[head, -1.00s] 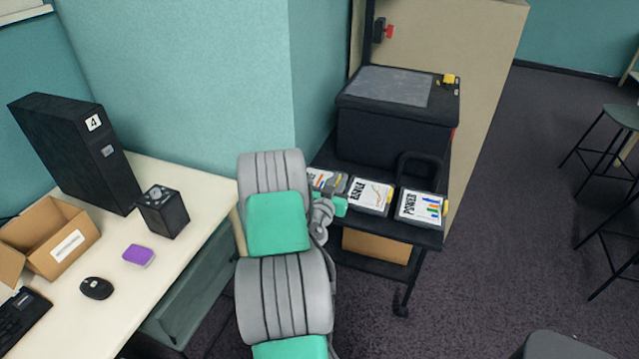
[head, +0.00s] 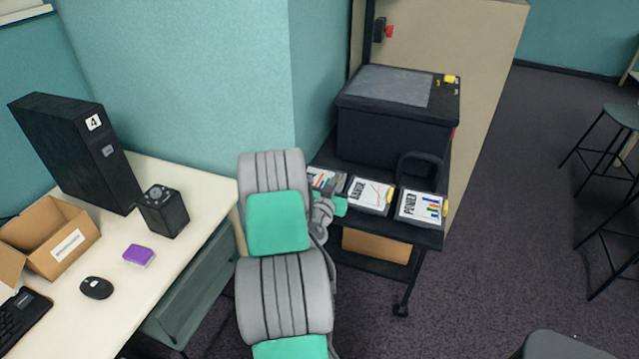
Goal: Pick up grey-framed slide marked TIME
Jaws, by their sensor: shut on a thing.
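Three slides with coloured charts lie in a row on the black cart. The leftmost slide (head: 321,178) is partly hidden by my arm and gripper, and its label cannot be read. The middle slide (head: 370,194) has a word I cannot read with certainty, and the right slide (head: 421,206) reads POWER. My gripper (head: 334,190) is at the leftmost slide's right edge, shut on that slide. The fingertips are small and partly hidden.
A large black box (head: 393,125) stands on the cart behind the slides. A black handle (head: 420,170) stands close behind the right slide. The wall corner (head: 292,90) is left of the cart. A white desk (head: 185,255) with a cardboard box (head: 50,240) is at the left.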

